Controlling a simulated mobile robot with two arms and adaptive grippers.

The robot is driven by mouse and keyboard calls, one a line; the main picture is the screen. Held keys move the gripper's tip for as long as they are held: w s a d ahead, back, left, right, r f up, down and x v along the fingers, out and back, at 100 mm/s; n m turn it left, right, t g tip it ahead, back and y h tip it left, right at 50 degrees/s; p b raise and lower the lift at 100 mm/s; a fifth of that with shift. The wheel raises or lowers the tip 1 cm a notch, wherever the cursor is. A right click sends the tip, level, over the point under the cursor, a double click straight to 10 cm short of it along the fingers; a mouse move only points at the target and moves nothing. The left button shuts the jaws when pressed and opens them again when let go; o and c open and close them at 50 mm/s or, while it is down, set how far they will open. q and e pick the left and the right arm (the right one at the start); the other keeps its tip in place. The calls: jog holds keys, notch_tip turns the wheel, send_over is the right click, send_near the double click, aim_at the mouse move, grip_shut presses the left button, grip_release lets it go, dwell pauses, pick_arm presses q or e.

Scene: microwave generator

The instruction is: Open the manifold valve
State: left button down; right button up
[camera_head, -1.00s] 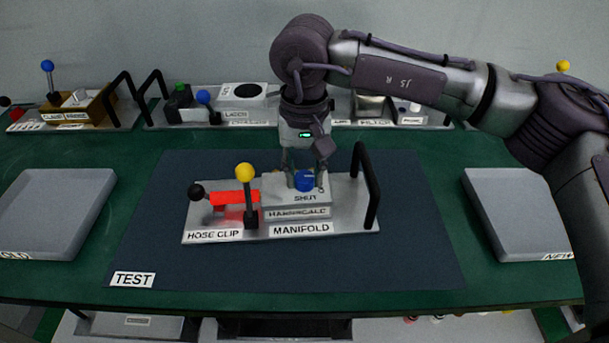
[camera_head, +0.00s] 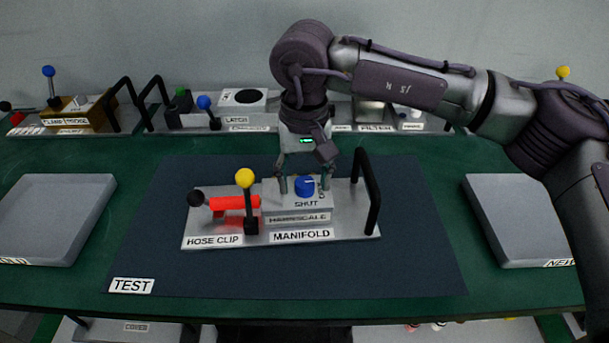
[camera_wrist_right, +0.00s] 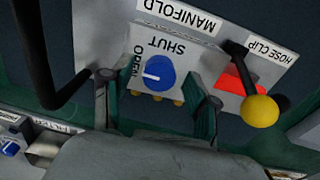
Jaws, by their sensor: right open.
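The manifold valve is a blue round knob (camera_head: 305,187) on a grey block (camera_head: 298,205) marked SHUT and OPEN. It also shows in the right wrist view (camera_wrist_right: 159,73), where its white mark points left, to the OPEN side. My right gripper (camera_head: 304,181) is open, with one finger to each side of the knob and gaps between. In the right wrist view, both fingers (camera_wrist_right: 158,92) stand apart from the knob. I cannot tell their exact height over the block. My left gripper is not in view.
A black handle (camera_head: 370,190) rises at the plate's right end. Grey trays (camera_head: 50,220) (camera_head: 525,220) flank the dark mat. Other fixtures line the back.

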aim_at(305, 182)
jog(key=shift+r, duration=0.25)
notch_tip(305, 182, up, 12)
jog(key=shift+f, duration=0.2)
